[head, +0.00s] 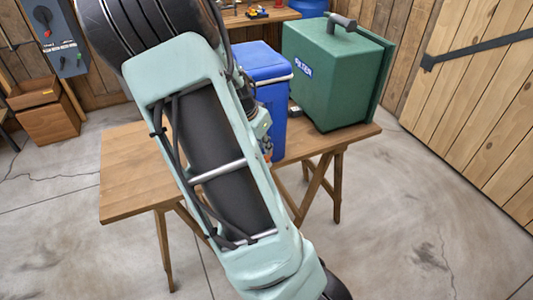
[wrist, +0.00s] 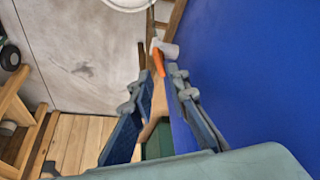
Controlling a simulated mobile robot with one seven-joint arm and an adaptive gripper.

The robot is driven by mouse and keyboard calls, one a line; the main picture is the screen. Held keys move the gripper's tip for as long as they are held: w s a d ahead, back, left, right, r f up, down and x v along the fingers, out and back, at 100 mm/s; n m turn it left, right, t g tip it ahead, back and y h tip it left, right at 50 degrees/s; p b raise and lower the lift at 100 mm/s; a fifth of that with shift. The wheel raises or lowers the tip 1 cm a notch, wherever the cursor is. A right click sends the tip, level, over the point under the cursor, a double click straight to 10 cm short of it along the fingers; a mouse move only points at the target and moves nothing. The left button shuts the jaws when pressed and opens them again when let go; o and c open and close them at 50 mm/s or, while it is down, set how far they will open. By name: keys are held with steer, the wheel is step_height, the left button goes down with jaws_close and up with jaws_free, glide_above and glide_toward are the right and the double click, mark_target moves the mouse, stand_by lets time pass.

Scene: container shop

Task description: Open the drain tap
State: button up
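The drain tap (wrist: 168,49) is a small white spout with an orange lever (wrist: 158,62), beside the blue wall of the cooler (wrist: 255,70) in the wrist view. My gripper (wrist: 159,74) is open, its two fingers apart. The orange lever shows between or just beyond the fingertips; I cannot tell whether they touch it. The right finger lies close along the blue wall. In the head view the blue cooler (head: 272,62) with a white rim stands on the wooden table (head: 130,180). My arm hides part of it there, and a small orange spot shows beside the arm.
A green box (head: 325,75) with a handle on top stands right of the cooler on the table. The table's left part is bare. A workbench (head: 262,16) with small items stands behind. The concrete floor at right (head: 420,230) is clear.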

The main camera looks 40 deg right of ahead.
steer(key=shift+x, duration=2.15)
steer(key=shift+c, duration=0.2)
jaws_close()
